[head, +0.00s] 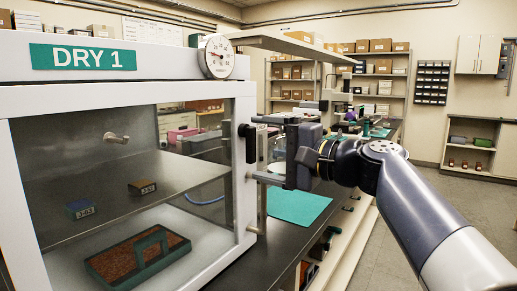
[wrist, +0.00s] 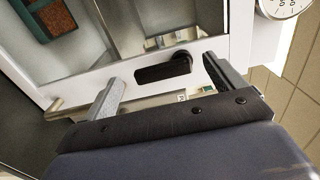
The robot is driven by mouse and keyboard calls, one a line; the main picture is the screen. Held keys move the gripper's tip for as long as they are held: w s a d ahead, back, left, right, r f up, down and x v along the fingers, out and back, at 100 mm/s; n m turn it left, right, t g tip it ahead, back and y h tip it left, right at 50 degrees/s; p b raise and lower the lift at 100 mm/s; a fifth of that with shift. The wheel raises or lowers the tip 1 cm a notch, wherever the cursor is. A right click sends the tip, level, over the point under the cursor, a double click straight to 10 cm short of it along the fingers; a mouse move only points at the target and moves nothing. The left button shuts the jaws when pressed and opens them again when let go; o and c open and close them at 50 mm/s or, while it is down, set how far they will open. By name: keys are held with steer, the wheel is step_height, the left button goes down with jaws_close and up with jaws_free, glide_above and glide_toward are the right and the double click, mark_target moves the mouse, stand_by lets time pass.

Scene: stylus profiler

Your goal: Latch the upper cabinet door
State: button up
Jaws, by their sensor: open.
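The upper cabinet, labelled DRY 1 (head: 84,57), stands at the left with a white-framed glass door (head: 238,100) that looks closed against its frame. A black latch (head: 250,143) sits on the door's right edge; in the wrist view the latch (wrist: 160,71) is a dark bar with a round pivot at its right end. In the head view the bar appears to hang down from the pivot. My gripper (head: 262,150) is open, its fingers above and below the latch. In the wrist view my gripper (wrist: 161,70) has the latch between its fingers, with gaps at both ends; contact cannot be told.
A vertical metal pull handle (head: 262,207) stands out below the latch, close to the lower finger. A round gauge (head: 219,56) is at the cabinet's top corner. Inside are a shelf with small blocks and a green tray (head: 103,266). A teal mat (head: 297,206) lies on the dark bench.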

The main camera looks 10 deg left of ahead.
steer(key=v, duration=0.9)
steer(key=x, duration=1.1)
steer(key=shift+s, duration=0.1)
steer(key=shift+d, duration=0.1)
